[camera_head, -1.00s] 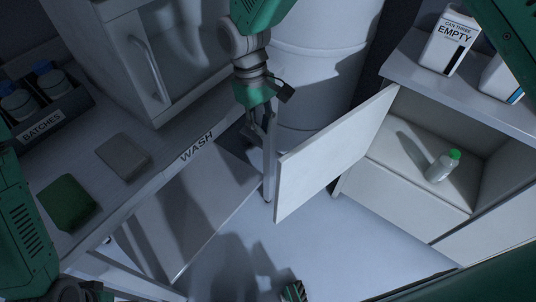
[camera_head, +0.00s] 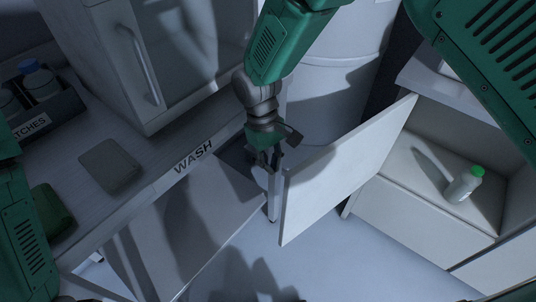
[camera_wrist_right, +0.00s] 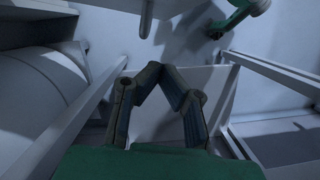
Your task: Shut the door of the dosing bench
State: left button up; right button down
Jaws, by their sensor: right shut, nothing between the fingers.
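The door (camera_head: 340,170) is a flat white panel standing wide open from the right-hand bench, its free edge toward the middle of the head view. The open compartment (camera_head: 425,165) behind it holds a small clear bottle (camera_head: 464,185) with a green cap. My right gripper (camera_head: 269,162) is shut and empty, pointing down just left of the door's upper free corner. Whether it touches the door I cannot tell. In the right wrist view its dark fingers (camera_wrist_right: 167,72) meet at the tips before pale panels. My left gripper does not show.
The counter (camera_head: 140,195) marked WASH stands left, with a cabinet (camera_head: 150,60), a labelled bottle rack (camera_head: 60,118) and a grey pad (camera_head: 111,166). A white drum (camera_head: 335,95) stands behind the door. The floor (camera_head: 330,265) in front of the door is clear.

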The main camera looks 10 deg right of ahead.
aim_at(285, 188)
jog(key=s+d+f, duration=0.1)
jog(key=s+f, duration=0.3)
jog(key=shift+s+d, duration=0.25)
jog(key=shift+d, duration=0.4)
